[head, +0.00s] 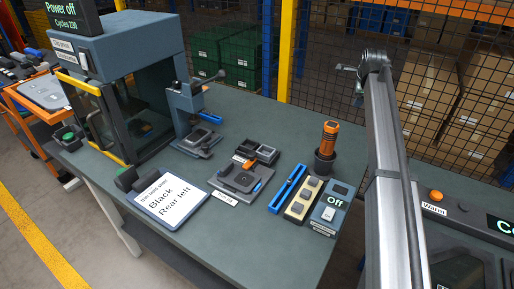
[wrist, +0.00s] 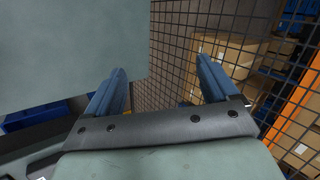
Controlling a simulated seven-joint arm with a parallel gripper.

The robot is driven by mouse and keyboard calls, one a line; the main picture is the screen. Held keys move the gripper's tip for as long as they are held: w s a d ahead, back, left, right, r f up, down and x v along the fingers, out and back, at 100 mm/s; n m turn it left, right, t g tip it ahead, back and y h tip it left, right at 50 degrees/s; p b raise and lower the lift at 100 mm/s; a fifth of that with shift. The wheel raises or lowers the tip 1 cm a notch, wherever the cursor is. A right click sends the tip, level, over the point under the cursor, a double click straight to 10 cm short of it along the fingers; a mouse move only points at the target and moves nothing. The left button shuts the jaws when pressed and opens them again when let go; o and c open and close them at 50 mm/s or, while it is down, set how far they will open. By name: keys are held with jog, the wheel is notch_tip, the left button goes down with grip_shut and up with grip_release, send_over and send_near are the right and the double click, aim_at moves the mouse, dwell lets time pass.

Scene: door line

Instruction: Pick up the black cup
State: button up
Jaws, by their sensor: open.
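A black cup-like holder (head: 324,164) stands upright on the bench towards its right side in the head view. An orange and black tool (head: 329,139) stands in it, so the inside of the holder is hidden. My gripper (wrist: 161,72) shows in the wrist view with its two blue fingers spread apart and nothing between them. The wrist view shows no cup, and I cannot make out the gripper in the head view.
Bench (head: 232,124) carries a boxy press (head: 120,48), a vise-like fixture (head: 186,100), a sign reading "Black Rear left" (head: 168,199), a dark fixture plate (head: 240,180), a blue bar (head: 287,189) and a switch box (head: 330,207). A silver beam (head: 386,150) rises at right. Wire mesh (head: 335,60) stands behind.

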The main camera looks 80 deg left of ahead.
jog(key=s+a+f+m+g+h, duration=0.1)
jog(key=s+a+h, duration=0.1)
jog(key=s, duration=1)
jog(key=s+a+f+m+g+h, duration=0.1)
jog(key=s+g, duration=0.1)
jog(key=s, duration=1)
jog(key=m+h, duration=0.1)
jog(key=h, duration=0.3)
send_over(251, 141)
jog(key=d, duration=0.2)
jog(key=shift+g, duration=0.3)
jog(key=f, duration=1.4)
jog(key=shift+s+d+f, duration=0.2)
jog(key=shift+f, duration=0.05)
jog(key=c, duration=1.1)
jog(key=shift+c, duration=0.2)
jog(key=shift+r, duration=0.15)
